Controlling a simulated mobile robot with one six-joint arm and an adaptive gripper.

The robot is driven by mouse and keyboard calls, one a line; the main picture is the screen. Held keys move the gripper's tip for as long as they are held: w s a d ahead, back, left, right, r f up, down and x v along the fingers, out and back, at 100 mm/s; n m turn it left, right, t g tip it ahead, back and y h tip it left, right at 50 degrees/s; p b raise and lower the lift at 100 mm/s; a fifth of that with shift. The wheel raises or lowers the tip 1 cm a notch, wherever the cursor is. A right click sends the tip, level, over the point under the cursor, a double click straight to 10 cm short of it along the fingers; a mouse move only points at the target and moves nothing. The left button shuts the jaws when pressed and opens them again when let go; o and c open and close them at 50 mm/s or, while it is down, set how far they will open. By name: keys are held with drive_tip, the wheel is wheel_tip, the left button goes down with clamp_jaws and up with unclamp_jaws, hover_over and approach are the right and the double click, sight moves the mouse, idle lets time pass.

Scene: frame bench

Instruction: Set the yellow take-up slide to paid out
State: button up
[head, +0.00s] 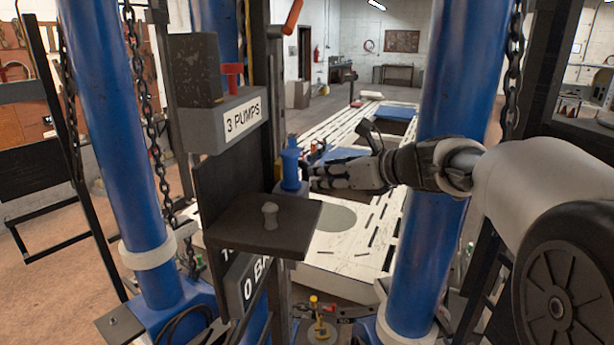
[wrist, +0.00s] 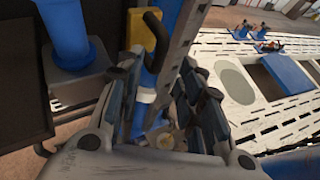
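A yellow block (wrist: 146,30), which looks like the take-up slide, sits against an upright grey metal rail (wrist: 182,45) in the wrist view. A dark rounded part stands out beside it. My gripper (wrist: 158,85) is below the yellow block in that picture, its two dark fingers spread with a gap between them. The rail and a blue part with a white band show in or behind that gap; I cannot tell whether a finger touches them. In the head view my gripper (head: 308,172) points left, beside a blue cylinder (head: 290,165).
A dark shelf (head: 255,225) with a small grey knob stands left of my gripper, below a grey box labelled "3 PUMPS" (head: 225,122). Blue columns (head: 115,130) and (head: 440,90) stand on both sides, with hanging chains. A white slotted bench (head: 345,255) lies behind.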

sight(308, 176)
drive_tip(key=x, duration=0.8)
clamp_jaws()
idle(0.5)
